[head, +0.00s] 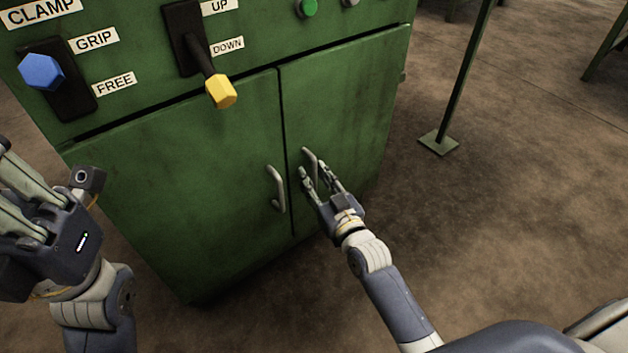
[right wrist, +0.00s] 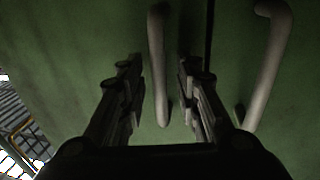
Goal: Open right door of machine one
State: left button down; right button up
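The green machine's right door (head: 345,100) looks shut, flush with the left door (head: 190,180). Its curved metal handle (head: 308,155) is partly hidden by my right gripper (head: 315,170). That gripper is open, with its fingers at the handle. In the right wrist view the handle (right wrist: 157,60) shows between the two spread fingers (right wrist: 160,75), with gaps on both sides. My left gripper (head: 12,185) is at the left edge, away from the doors, and its fingertips are cut off.
The left door's handle (head: 277,190) is close beside my right gripper, across the door seam. Above are a blue-knobbed lever (head: 42,71), a yellow-knobbed lever (head: 220,91) and a green button (head: 307,8). A green post (head: 462,75) stands right; the floor between is clear.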

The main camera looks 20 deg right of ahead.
jog(key=shift+w, duration=0.3)
grip_shut()
jog(key=shift+s, duration=0.1)
